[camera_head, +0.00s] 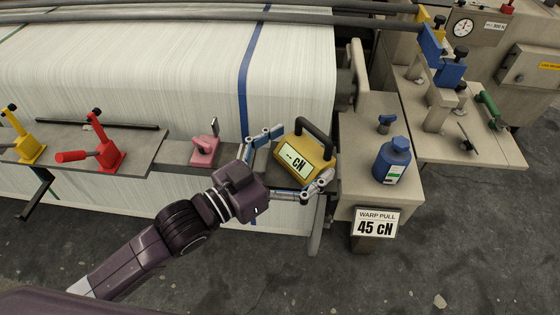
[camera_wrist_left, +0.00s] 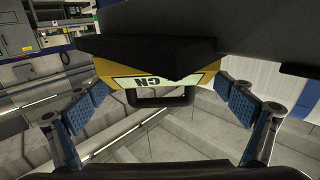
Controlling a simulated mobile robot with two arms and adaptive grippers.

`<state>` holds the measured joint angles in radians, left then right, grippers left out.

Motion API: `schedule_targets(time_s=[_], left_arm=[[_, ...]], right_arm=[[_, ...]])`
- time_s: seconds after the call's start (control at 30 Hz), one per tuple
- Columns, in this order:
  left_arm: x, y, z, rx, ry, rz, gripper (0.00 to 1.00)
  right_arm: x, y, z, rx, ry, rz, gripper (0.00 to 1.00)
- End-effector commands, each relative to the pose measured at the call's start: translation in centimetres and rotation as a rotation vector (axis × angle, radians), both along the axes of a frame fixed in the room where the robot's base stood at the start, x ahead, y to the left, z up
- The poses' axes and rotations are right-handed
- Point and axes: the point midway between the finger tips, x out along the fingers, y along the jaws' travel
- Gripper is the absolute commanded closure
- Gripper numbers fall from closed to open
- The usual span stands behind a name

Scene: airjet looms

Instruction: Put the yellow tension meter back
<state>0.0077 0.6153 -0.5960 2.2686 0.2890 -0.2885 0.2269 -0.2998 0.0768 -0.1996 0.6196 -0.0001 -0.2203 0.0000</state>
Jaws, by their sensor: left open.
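The yellow tension meter (camera_head: 308,164) has a black handle and a display reading "-- cN". In the head view it is at the right end of the narrow ledge in front of the white warp; I cannot tell whether it rests on it. My left gripper (camera_head: 303,156) is open, with one finger on each side of the meter. In the left wrist view, the meter (camera_wrist_left: 190,78) shows between the spread blue-padded fingers, with gaps beside it, partly covered by a dark shape. My right gripper is not in view.
A pink clamp (camera_head: 205,150), a red lever (camera_head: 103,146) and a yellow lever (camera_head: 22,140) stand left along the ledge. A blue bottle (camera_head: 392,163) stands on the beige table (camera_head: 360,150) at right. A "WARP PULL 45 cN" sign (camera_head: 376,222) is at its front.

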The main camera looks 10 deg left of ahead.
Motion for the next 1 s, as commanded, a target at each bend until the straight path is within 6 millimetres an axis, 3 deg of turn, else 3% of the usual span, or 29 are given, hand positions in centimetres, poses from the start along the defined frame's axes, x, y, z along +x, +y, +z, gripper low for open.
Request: schedule_targets(time_s=[0.6, 1.0], left_arm=[[-6.5, 6.3, -0.2, 0.004, 0.006, -0.002, 0.03], [-8.2, 8.1, -0.1, 0.001, 0.003, -0.001, 0.03]], right_arm=[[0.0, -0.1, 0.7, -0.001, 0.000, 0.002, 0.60], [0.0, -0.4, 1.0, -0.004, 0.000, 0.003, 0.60]])
